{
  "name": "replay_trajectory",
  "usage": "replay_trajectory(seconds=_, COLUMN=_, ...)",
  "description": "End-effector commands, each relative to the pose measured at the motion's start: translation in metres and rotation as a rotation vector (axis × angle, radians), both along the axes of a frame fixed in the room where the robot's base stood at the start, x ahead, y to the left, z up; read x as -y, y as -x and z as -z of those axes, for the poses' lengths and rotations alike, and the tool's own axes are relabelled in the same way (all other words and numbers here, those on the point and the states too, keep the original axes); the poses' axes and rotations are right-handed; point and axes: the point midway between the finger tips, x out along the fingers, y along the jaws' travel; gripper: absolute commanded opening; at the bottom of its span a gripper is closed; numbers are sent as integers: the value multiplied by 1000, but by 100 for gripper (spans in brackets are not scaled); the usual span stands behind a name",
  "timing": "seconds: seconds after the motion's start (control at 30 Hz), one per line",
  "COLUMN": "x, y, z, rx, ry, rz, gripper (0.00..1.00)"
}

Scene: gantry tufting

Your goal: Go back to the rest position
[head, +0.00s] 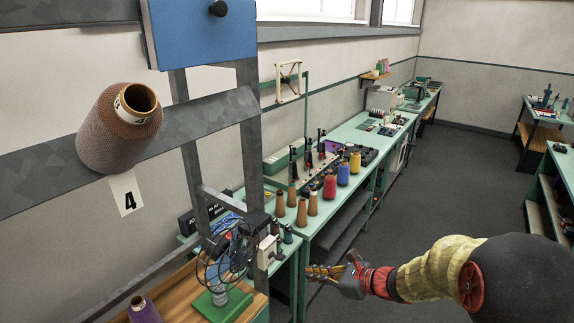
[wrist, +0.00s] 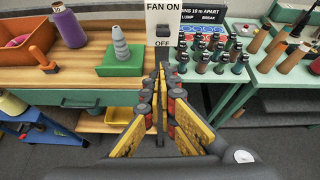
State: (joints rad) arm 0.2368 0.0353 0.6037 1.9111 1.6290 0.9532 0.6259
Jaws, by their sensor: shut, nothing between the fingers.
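My gripper (head: 322,273) is at the lower middle of the head view, at the end of my arm coming from the right. In the wrist view my gripper (wrist: 160,72) points forward with its yellow-sided fingers together and nothing between them. It is in front of the benches, apart from the things on them. A white FAN ON / OFF switch panel (wrist: 163,12) is straight ahead of the fingertips in the wrist view; the fingertips hide part of what lies below it.
A wire fan (head: 225,250) stands near a green block (head: 218,303). Cones and bottles crowd the green bench (head: 345,205). A purple cone (wrist: 66,24) stands left. Grey floor (head: 420,195) is open at right.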

Motion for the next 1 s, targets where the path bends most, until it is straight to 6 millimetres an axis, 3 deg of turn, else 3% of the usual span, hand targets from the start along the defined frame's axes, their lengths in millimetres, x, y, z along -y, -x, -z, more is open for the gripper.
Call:
replay_trajectory(seconds=0.07, x=-3, y=13, z=11, rx=28, ry=67, rz=-79, gripper=0)
replay_trajectory(seconds=0.17, x=-8, y=49, z=33, rx=52, ry=177, rz=-236, gripper=0)
replay_trajectory(seconds=0.37, x=-5, y=135, z=41, rx=208, ry=472, rz=-664, gripper=0)
replay_trajectory(seconds=0.6, x=32, y=228, z=48, rx=460, ry=896, rz=-1220, gripper=0)
replay_trajectory(seconds=0.8, x=77, y=276, z=47, rx=611, ry=1263, rz=-1566, gripper=0)
replay_trajectory(seconds=1.0, x=99, y=301, z=39, rx=704, ry=1570, rz=-1669, gripper=0)
